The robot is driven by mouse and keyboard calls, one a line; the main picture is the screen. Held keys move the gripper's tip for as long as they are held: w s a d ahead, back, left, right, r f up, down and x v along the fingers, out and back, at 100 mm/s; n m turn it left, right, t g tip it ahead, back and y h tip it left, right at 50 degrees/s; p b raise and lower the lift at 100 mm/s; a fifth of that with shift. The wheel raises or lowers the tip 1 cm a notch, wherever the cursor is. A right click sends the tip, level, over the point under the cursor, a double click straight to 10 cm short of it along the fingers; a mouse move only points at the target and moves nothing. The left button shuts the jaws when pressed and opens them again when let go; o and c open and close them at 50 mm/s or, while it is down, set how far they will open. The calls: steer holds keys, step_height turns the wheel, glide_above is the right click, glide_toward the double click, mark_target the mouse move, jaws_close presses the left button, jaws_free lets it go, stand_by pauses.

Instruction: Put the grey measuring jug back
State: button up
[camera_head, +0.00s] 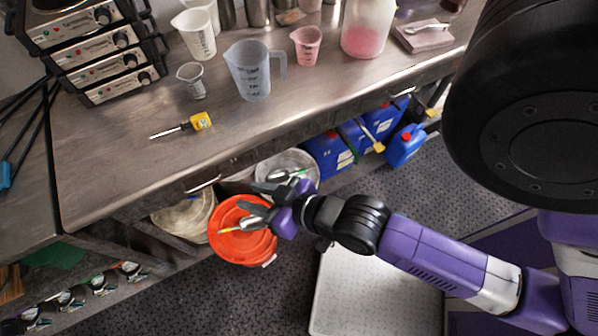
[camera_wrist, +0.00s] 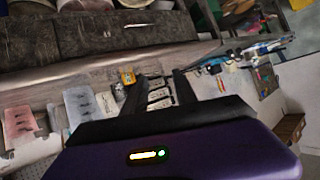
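The grey measuring jug (camera_head: 254,72) is translucent, with dark markings and a handle on its right. It stands upright on the metal counter (camera_head: 120,175), between a small grey beaker (camera_head: 191,80) and a pink beaker (camera_head: 306,46). In the wrist view the jug (camera_wrist: 82,103) shows left of the fingers. My gripper (camera_head: 255,200) is open and empty. It is in front of the counter's front edge, over the orange bucket, apart from the jug. Both fingers also show in the wrist view (camera_wrist: 160,80), with nothing between them.
Below are an orange bucket (camera_head: 228,250) and blue containers (camera_head: 328,155). The counter's front left is clear.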

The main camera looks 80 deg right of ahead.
steer(key=s+a+r+n+t+y, duration=0.3)
steer(key=s+a+r+n, duration=0.1)
steer(key=s+r, duration=0.5)
steer(key=shift+s+a+r+n, duration=0.2)
steer(key=shift+s+r+n, duration=0.15)
steer(key=shift+s, duration=0.3)
step_height(320, 180, down, 8)
steer(key=b, duration=0.7)
steer(key=shift+r+b, duration=0.2)
steer(key=shift+b, duration=0.1)
